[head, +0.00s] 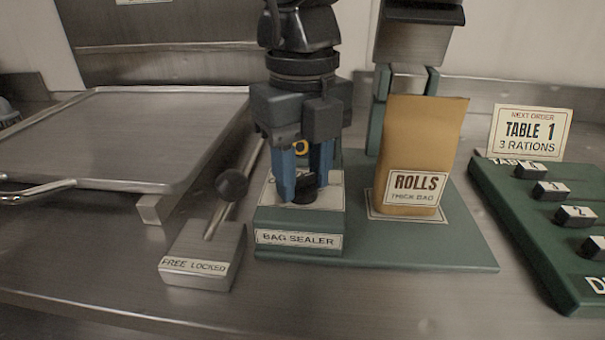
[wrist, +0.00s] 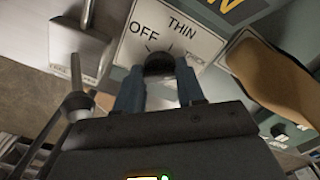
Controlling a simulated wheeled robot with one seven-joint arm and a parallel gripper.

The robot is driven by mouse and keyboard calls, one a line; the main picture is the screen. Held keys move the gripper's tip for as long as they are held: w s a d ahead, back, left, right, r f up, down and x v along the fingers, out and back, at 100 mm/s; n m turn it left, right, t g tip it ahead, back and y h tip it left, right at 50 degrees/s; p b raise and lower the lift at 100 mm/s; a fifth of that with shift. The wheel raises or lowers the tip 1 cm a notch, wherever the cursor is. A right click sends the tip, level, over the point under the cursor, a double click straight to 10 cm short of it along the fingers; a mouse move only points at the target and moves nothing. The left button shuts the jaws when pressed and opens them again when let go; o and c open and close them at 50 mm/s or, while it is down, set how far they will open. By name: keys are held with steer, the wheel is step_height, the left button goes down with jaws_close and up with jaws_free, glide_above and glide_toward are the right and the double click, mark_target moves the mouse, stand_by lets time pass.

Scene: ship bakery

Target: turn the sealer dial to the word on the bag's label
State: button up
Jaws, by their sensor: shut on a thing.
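The bag sealer (head: 298,241) is a green unit with a "BAG SEALER" label on its front. The dial's pointer direction cannot be made out. The brown bag (head: 425,130) stands upright on the sealer's base, right of the dial. Its label (head: 416,188) reads "ROLLS" and "THICK BAG".
A lever with a black knob (head: 232,184) rises from a metal block labelled "FREE LOCKED" (head: 201,262), close left of the sealer. A metal tray (head: 120,135) lies further left. A green board (head: 520,215) with dark blocks and a "TABLE 1, 3 RATIONS" card (head: 530,131) is at right.

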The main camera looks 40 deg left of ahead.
mark_target(302, 177)
steer(key=shift+m, duration=1)
steer(key=o, duration=1)
steer(key=shift+o, duration=0.2)
step_height(302, 177, up, 8)
steer(key=shift+f, duration=0.1)
